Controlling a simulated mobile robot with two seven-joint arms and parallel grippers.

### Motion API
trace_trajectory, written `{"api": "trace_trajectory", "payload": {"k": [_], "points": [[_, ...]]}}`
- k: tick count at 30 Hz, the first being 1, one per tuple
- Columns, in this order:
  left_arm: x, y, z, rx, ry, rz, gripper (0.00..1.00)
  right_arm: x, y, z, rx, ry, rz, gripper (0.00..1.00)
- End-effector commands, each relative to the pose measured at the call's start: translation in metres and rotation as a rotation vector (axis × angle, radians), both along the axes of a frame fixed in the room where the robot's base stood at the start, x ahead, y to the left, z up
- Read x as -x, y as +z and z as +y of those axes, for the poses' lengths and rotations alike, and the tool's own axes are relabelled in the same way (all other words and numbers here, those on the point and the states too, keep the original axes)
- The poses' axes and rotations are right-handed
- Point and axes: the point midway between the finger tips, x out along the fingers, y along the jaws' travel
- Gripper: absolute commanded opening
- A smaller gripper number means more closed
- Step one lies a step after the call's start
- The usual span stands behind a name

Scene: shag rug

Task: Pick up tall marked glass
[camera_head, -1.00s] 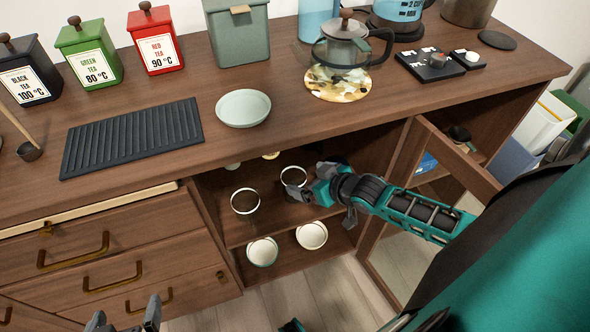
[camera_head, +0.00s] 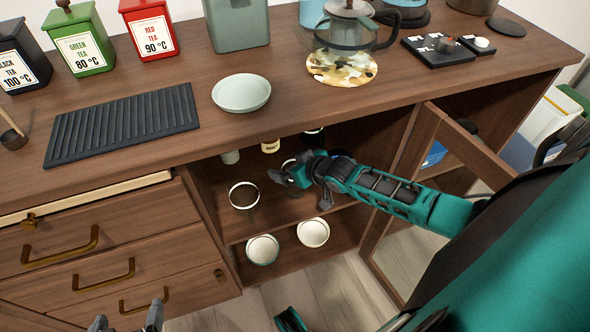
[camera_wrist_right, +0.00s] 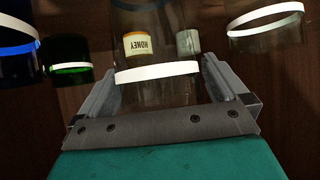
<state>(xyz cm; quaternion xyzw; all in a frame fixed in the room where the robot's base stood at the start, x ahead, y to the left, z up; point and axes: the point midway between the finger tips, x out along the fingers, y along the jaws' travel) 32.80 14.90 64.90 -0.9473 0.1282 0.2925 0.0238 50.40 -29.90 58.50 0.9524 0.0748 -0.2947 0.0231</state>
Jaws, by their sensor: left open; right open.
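A clear glass with a white band (camera_wrist_right: 157,70) stands between the fingers of my right gripper (camera_wrist_right: 158,82) in the right wrist view. My right gripper also shows in the head view (camera_head: 284,179), inside the open cabinet. It is open, and I cannot tell whether its fingers touch the glass. In the head view, this glass's white rim (camera_head: 289,163) shows partly behind the gripper. Another white-rimmed glass (camera_head: 243,196) stands to its left on the same shelf. My left gripper (camera_head: 127,318) is open and empty at the bottom edge, in front of the drawers.
A honey jar (camera_head: 270,146) is behind on the shelf. Bowls (camera_head: 262,250) sit on the shelf below. The countertop (camera_head: 300,105) overhangs, and the open door (camera_head: 412,185) is at the right.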

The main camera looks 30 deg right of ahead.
Motion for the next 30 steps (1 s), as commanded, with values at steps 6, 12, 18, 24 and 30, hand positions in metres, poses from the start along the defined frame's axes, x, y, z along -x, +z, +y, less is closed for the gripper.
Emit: {"api": "trace_trajectory", "payload": {"k": [6,12,18,24,30], "points": [[-0.0014,0.0015,-0.001,0.006,0.004,-0.004,0.97,0.0003,0.0002,0.0001,0.0,0.0,0.0,0.83],[-0.0036,0.0032,-0.0013,0.007,0.006,-0.008,0.97,0.0003,0.0002,-0.0001,0.0,0.0,0.0,0.64],[-0.0045,0.0038,-0.0012,0.007,0.005,-0.01,0.97,0.0004,0.0001,-0.0001,0.0,0.0,0.0,0.44],[-0.0043,0.0038,-0.0009,0.006,0.005,-0.011,0.97,0.0004,0.0001,-0.0001,0.0,0.0,0.0,0.25],[-0.0039,0.0035,0.0002,0.001,0.001,-0.01,0.97,-0.0003,0.0011,-0.0002,0.001,0.001,-0.002,0.17]]}}
